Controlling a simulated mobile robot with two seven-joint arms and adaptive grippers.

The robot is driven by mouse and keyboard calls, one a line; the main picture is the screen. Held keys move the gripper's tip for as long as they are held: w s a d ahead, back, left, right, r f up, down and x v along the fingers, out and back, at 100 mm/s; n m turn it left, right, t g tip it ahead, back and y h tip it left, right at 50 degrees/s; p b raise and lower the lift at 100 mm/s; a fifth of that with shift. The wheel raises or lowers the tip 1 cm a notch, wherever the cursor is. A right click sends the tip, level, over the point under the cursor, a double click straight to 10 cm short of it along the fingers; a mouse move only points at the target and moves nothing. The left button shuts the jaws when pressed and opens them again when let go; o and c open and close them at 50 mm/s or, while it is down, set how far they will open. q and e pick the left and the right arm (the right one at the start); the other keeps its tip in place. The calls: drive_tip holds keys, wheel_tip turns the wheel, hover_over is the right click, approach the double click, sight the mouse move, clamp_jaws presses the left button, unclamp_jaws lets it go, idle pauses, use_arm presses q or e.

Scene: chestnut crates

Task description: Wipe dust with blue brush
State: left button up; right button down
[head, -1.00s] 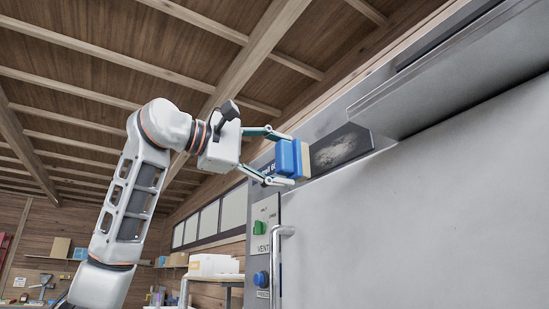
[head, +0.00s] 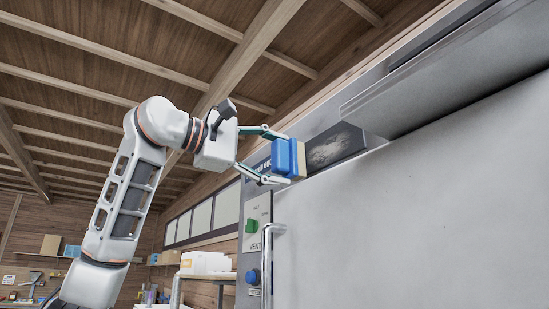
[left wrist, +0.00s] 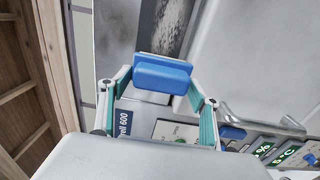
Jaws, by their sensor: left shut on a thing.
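My left gripper (head: 287,158) is shut on a blue brush (head: 282,155), one finger on each side of it. A pale bristle edge shows on the brush's side toward the machine. The brush is beside a dark panel (head: 350,138) on the machine front, at its left end. A pale grey dust patch (head: 326,149) lies on that panel. In the left wrist view the brush (left wrist: 162,78) is between the fingers, with the dusty panel (left wrist: 165,25) just beyond it. I cannot tell whether the bristles touch the panel. My right gripper is out of view.
A big metal door (head: 400,220) with a bar handle (head: 268,262) fills the right. A ledge (head: 430,85) juts out above the panel. A green switch (head: 251,226) and a blue knob (head: 252,277) are below the brush. A white box (head: 205,263) stands behind on a shelf.

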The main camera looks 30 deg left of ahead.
sight(292, 154)
use_arm(q)
drive_tip(key=shift+x, duration=0.9)
drive_tip(key=shift+s+d, duration=0.4)
drive_tip(key=shift+d, duration=0.4)
drive_tip(key=shift+s+d, duration=0.4)
drive_tip(key=shift+d, duration=0.35)
drive_tip(key=shift+s+d, duration=0.4)
drive_tip(key=shift+d, duration=0.7)
drive_tip(key=shift+s+d, duration=0.35)
drive_tip(key=shift+d, duration=0.75)
drive_tip(key=shift+s+d, duration=0.4)
drive_tip(key=shift+d, duration=0.7)
drive_tip(key=shift+s+d, duration=0.35)
drive_tip(key=shift+d, duration=0.45)
drive_tip(key=shift+s+d, duration=0.35)
drive_tip(key=shift+d, duration=0.4)
drive_tip(key=shift+a, duration=0.1)
drive_tip(key=shift+w+a, duration=0.9)
drive_tip(key=shift+a, duration=1.2)
drive_tip(key=shift+w+a, duration=0.9)
drive_tip(key=shift+a, duration=1.25)
drive_tip(key=shift+w+a, duration=0.9)
drive_tip(key=shift+a, duration=1.2)
